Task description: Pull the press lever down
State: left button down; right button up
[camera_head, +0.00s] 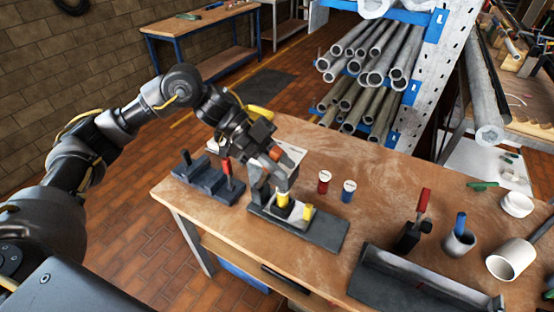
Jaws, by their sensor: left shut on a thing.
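The press stands on a dark grey base (325,232) on the wooden workbench, with a grey upright frame (258,185). A yellow piece (283,200) sits under the ram, and a second yellow piece (308,212) is beside it on the base. The orange-red grip of the press lever (277,154) shows at the top of the press. My left gripper (271,149) is shut on the lever at this grip; its fingers partly hide the lever. My right gripper is not in view.
Left of the press is a dark block (205,180) with a red-handled tool. Red (323,182) and blue (348,191) cylinders stand to its right. Farther right are a dark trough (420,290), a cup (458,243) and white pipe pieces (511,260). A pipe rack is behind.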

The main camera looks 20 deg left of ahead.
pick_arm(q)
jog(key=shift+s+f, duration=0.1)
jog(key=c, duration=1.6)
grip_release()
jog(key=o, duration=0.4)
jog(key=shift+d, duration=0.2)
jog(key=shift+a, duration=0.15)
jog(key=shift+a, duration=0.25)
jog(key=b+v, duration=0.4)
jog(key=v, duration=0.6)
jog(key=shift+r, duration=0.25)
jog(key=shift+d, duration=0.1)
